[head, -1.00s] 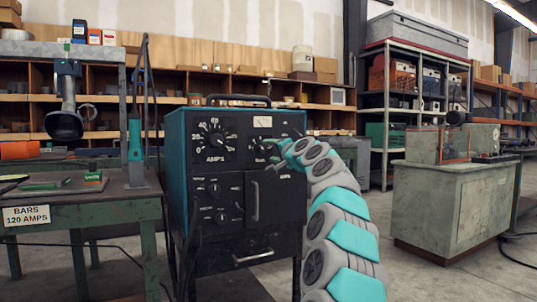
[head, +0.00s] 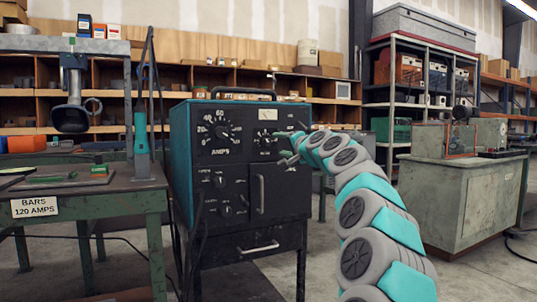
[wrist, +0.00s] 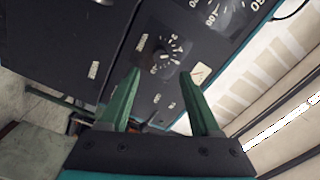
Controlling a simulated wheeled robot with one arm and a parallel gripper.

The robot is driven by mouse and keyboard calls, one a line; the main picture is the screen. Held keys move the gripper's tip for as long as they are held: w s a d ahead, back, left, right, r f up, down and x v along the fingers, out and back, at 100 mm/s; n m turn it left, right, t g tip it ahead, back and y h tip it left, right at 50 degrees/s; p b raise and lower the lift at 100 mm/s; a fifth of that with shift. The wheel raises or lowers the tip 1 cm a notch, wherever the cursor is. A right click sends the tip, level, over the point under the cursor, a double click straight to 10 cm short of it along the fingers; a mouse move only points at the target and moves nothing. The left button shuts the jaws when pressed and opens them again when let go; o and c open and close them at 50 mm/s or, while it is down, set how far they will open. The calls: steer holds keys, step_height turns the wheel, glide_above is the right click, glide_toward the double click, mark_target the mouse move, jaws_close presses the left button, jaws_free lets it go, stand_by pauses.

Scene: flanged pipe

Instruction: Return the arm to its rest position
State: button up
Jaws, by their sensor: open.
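My arm (head: 365,200) reaches in from the lower right of the head view, bent toward the front of the teal and black machine (head: 258,208). My gripper (head: 283,148) is in front of the panel's upper right part, by a small dial (head: 265,139). In the wrist view, the green fingers of my gripper (wrist: 160,76) stand apart with nothing between them. Beyond their tips is a dial with a knob (wrist: 161,60) on the dark panel. The gap from fingertips to panel is hard to judge.
A green workbench (head: 95,208) with a "BARS 120 AMPS" sign stands close on the left. A grey-green cabinet (head: 458,205) stands at the right, with open floor (head: 470,277) before it. Wooden shelving (head: 110,105) lines the back wall.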

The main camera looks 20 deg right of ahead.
steer(key=shift+a, duration=0.1)
steer(key=s+a+f+n+g+y+p, duration=0.1)
steer(key=s+a+f+n+g+y, duration=0.15)
steer(key=a, duration=0.65)
steer(key=s+a+f+n+g+y+p, duration=0.1)
steer(key=s+a+f+n+g+y, duration=0.2)
steer(key=a, duration=0.7)
steer(key=s+a+f+n+g+p, duration=0.1)
steer(key=s+a+f+n+g, duration=0.3)
steer(key=s+a+f, duration=0.6)
steer(key=s+a+f+n+g+h+p, duration=0.1)
steer(key=s+f+g, duration=0.2)
steer(key=s+f, duration=0.55)
steer(key=s+a+f+n+g+h+p, duration=0.15)
steer(key=s+f, duration=0.35)
steer(key=s, duration=0.6)
steer(key=s+d+f+g+h, duration=0.1)
steer(key=s+d+f+g, duration=0.2)
steer(key=s, duration=0.7)
steer(key=s+d+f+g+h+p, duration=0.1)
steer(key=s+d+f+g+h, duration=0.1)
steer(key=s+d+f, duration=0.2)
steer(key=s+f, duration=0.3)
steer(key=s, duration=0.4)
steer(key=shift+s+n+g+h, duration=0.25)
steer(key=shift+n+g+h, duration=0.05)
steer(key=shift+g, duration=0.1)
